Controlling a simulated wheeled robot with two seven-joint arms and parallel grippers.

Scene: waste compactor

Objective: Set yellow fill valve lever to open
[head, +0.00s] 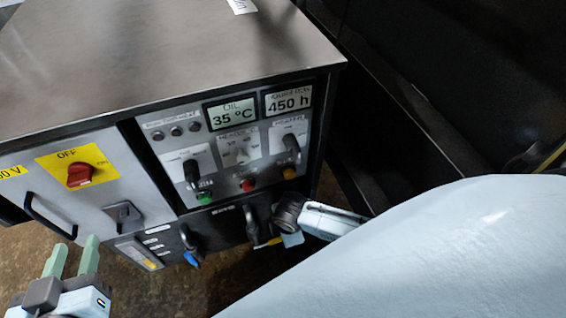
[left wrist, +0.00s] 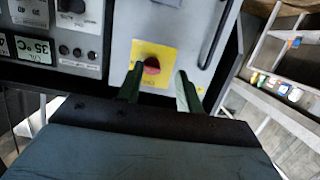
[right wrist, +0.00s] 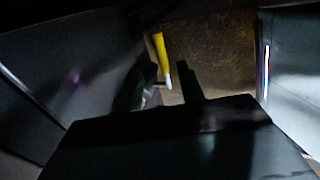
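The yellow lever (right wrist: 160,55) shows in the right wrist view, its pale lower end lying between the fingertips of my right gripper (right wrist: 161,84). The fingers are apart; whether either touches the lever I cannot tell. In the head view a small yellow piece (head: 268,242) shows low at the cabinet's right end, beside my right gripper (head: 290,238), which is mostly hidden by its own arm. My left gripper (head: 76,258) is open and empty at the lower left. It also shows open in the left wrist view (left wrist: 158,88).
The grey cabinet (head: 150,60) carries a control panel (head: 236,148) with knobs and displays. A red rotary switch (head: 80,175) on a yellow plate and a black handle (head: 48,212) are near my left gripper. Black valve handles (head: 251,225) stick out below the panel.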

